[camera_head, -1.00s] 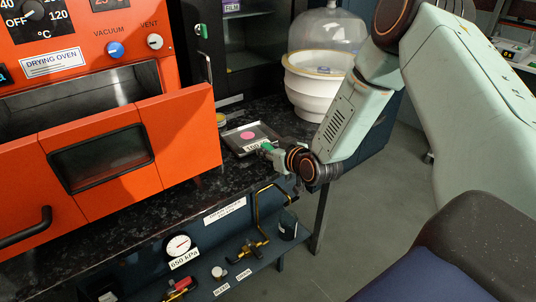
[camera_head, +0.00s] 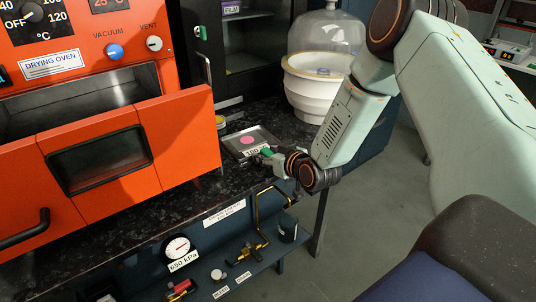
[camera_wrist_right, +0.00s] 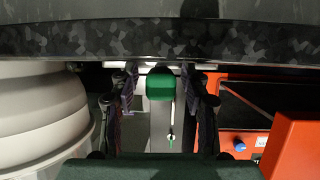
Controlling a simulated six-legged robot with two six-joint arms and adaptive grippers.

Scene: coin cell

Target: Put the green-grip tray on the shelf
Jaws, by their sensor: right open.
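The tray (camera_head: 262,133) is a shallow grey metal one with a pink disc on it and a label at its front. It lies on the dark speckled counter, right of the orange oven. Its green grip (camera_head: 266,153) points toward my right gripper (camera_head: 268,159). In the right wrist view the green grip (camera_wrist_right: 160,85) sits between the two open fingers (camera_wrist_right: 160,100), with gaps on both sides. The fingers partly hide the grip in the head view. My left gripper is not in view. I cannot tell which surface is the shelf.
The orange drying oven (camera_head: 180,130) has its door open over the counter at left. A white vessel with a clear dome (camera_head: 318,85) stands behind the tray. A dark cabinet (camera_head: 250,50) is at the back. Brass pipes and a gauge (camera_head: 177,247) are below the counter.

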